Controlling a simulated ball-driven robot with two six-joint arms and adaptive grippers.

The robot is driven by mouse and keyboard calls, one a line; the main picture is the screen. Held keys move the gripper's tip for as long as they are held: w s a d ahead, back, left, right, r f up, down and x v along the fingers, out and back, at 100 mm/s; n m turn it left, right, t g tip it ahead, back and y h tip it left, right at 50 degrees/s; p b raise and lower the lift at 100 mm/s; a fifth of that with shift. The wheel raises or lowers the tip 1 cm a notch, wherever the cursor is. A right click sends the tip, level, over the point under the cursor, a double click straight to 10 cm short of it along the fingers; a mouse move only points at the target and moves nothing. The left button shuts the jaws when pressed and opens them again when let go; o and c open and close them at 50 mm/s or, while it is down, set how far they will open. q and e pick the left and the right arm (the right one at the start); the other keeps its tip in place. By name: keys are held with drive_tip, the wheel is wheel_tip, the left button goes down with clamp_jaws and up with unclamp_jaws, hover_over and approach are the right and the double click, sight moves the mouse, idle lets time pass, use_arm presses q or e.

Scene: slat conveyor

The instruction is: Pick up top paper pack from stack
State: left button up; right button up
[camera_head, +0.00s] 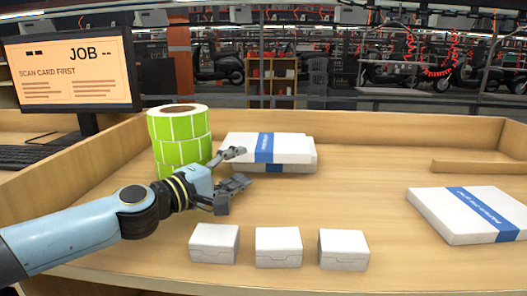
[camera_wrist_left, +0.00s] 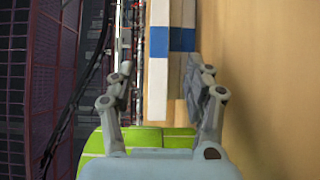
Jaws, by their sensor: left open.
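The stack is two white paper packs with blue bands at the back centre of the table. The top pack (camera_head: 262,141) lies flat on the lower pack (camera_head: 304,166). My left gripper (camera_head: 239,166) is open and empty at the stack's left front, one finger near the top pack's height and the other lower. In the left wrist view, the top pack (camera_wrist_left: 158,85) and the lower pack (camera_wrist_left: 188,40) show between the open fingers (camera_wrist_left: 165,78); I cannot tell whether they touch. My right gripper is not in view.
A green label roll (camera_head: 180,140) stands just behind my left wrist. Three small white boxes (camera_head: 278,247) line the front of the table. Another blue-banded pack (camera_head: 465,214) lies at right. A monitor (camera_head: 70,70) stands at left. The centre right is clear.

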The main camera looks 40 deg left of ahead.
sight(262, 157)
use_arm(q)
drive_tip(key=w, duration=0.1)
drive_tip(key=w+p, duration=0.1)
drive_tip(key=w, duration=0.1)
drive_tip(key=shift+w+d+r, duration=0.15)
drive_tip(key=shift+w+d, duration=0.2)
drive_tip(key=shift+w, duration=0.2)
drive_tip(key=w+p, duration=0.1)
drive_tip(key=w, duration=0.1)
drive_tip(key=w+d+p, duration=0.1)
drive_tip(key=shift+w, duration=0.85)
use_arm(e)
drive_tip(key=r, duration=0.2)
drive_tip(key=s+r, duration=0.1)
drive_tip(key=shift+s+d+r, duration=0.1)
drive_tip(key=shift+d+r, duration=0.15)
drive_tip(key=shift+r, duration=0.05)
use_arm(q)
clamp_jaws()
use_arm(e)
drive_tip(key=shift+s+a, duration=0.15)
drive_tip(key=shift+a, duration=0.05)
